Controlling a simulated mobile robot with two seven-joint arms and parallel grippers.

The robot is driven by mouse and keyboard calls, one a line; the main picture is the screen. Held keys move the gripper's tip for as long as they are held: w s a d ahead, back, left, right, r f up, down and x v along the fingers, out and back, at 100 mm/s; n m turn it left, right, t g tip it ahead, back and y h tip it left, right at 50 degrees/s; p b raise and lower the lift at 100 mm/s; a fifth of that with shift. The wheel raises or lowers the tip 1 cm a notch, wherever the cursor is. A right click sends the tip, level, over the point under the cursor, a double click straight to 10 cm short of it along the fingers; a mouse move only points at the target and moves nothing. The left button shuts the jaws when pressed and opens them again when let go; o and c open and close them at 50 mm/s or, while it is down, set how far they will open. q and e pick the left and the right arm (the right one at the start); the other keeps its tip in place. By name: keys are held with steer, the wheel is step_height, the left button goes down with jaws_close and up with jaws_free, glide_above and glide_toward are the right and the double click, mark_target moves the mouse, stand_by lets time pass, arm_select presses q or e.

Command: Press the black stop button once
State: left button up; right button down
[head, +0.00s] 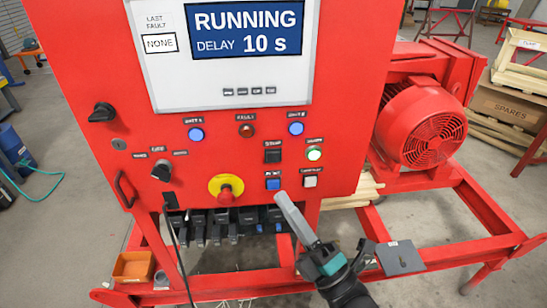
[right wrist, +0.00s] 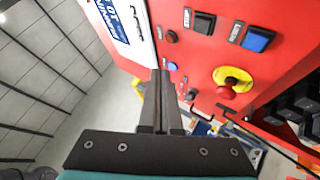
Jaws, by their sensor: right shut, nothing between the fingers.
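The black stop button (head: 272,156) is a square push button on the red panel, below the dark red lamp and above a blue square button (head: 272,183). It also shows in the right wrist view (right wrist: 205,22), upper right of the fingers. My right gripper (head: 281,196) is shut and empty. In the head view its fingertips appear just below the blue button; contact with the panel cannot be told. In the right wrist view the shut fingers (right wrist: 160,73) point toward the panel, left of the buttons. The screen (head: 246,30) reads RUNNING, DELAY 10 s. My left gripper is out of view.
A red mushroom button on a yellow disc (head: 226,188) is lower left. A red motor (head: 420,125) stands right of the panel, above the red skid frame (head: 450,250).

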steer(key=b, duration=0.3)
glide_toward(270, 153)
steer(key=w+a+r, duration=0.2)
steer(key=a+r, duration=0.1)
steer(key=shift+w+r, duration=0.2)
steer(key=shift+w, duration=0.15)
stand_by(1.5)
steer(key=shift+w+b, duration=0.35)
steer(key=shift+w, duration=0.05)
steer(key=shift+w+a+b, duration=0.1)
steer(key=shift+w+b, duration=0.2)
steer(key=shift+w, duration=0.1)
stand_by(0.6)
steer(key=shift+s, duration=0.1)
steer(key=shift+s+p, duration=0.4)
steer(key=shift+s, duration=0.35)
